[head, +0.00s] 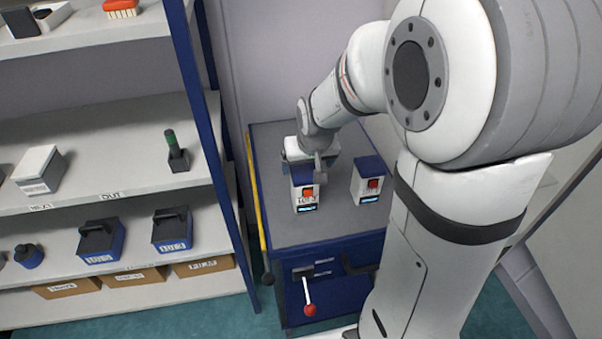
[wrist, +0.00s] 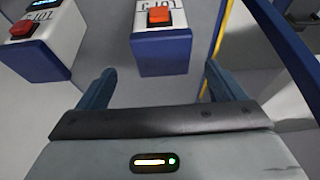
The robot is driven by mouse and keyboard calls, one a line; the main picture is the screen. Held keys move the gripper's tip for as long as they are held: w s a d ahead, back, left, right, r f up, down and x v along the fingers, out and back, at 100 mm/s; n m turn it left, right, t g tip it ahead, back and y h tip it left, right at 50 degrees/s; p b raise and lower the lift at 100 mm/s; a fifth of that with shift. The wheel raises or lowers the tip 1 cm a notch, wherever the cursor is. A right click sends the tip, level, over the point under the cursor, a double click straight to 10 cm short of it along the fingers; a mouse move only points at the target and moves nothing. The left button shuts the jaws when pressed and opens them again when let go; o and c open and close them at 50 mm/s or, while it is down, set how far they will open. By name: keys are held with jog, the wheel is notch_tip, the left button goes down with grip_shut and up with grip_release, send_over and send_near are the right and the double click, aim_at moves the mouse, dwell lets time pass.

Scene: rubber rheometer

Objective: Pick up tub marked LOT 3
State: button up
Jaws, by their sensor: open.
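The tub marked LOT 3 (head: 306,197) stands upright on the dark grey cabinet top, white with a blue upper part, an orange-red button and a small lit display. In the wrist view the same tub (wrist: 162,48) is centred ahead, its label upside down. My gripper (wrist: 159,72) is open and empty, its blue fingers spread wider than the tub, with the tips close to its blue side. In the head view my gripper (head: 318,160) is at the tub's rear, partly hidden by it. I cannot tell whether they touch.
A similar tub (head: 369,184) stands to the right; it shows at left in the wrist view (wrist: 45,35). A yellow rail (head: 257,190) runs along the cabinet's left edge (head: 300,232). A blue-posted shelf (head: 110,150) stands left. A red-knobbed lever (head: 309,309) is on the cabinet front.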

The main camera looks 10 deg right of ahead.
aim_at(305, 172)
jog(key=shift+p+x, duration=0.4)
jog(key=shift+x, duration=3.1)
jog(key=shift+s+a, duration=0.15)
jog(key=shift+c, duration=0.2)
jog(key=c, duration=1.2)
